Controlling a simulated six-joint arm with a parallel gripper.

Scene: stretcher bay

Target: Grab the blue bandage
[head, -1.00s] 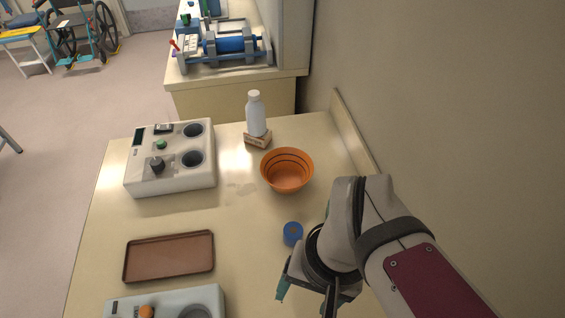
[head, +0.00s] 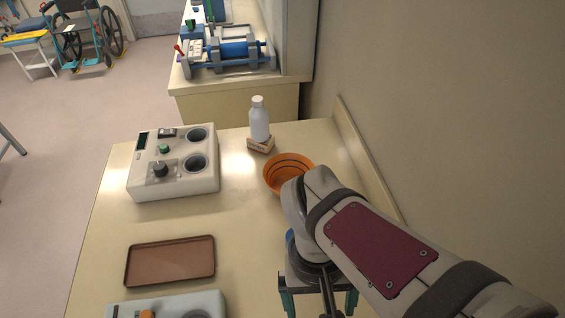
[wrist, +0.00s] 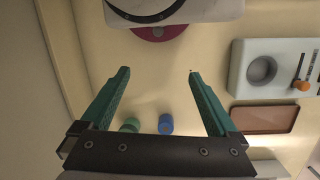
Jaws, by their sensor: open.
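The blue bandage (wrist: 166,124) is a small upright roll on the table. In the wrist view it shows between the bases of my fingers, close to the palm edge. In the head view only a blue sliver of the bandage (head: 289,237) shows beside my wrist; my arm hides the rest. My gripper (wrist: 159,72) has two teal fingers spread wide with nothing between their tips. In the head view my gripper (head: 320,304) is nearer the front of the table than the bandage and apart from it.
A green roll (wrist: 130,125) stands just left of the bandage in the wrist view. An orange bowl (head: 275,178) and a white bottle on a wooden block (head: 260,145) stand farther back. A brown tray (head: 170,260) and white device (head: 205,181) are left. A wall borders the right.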

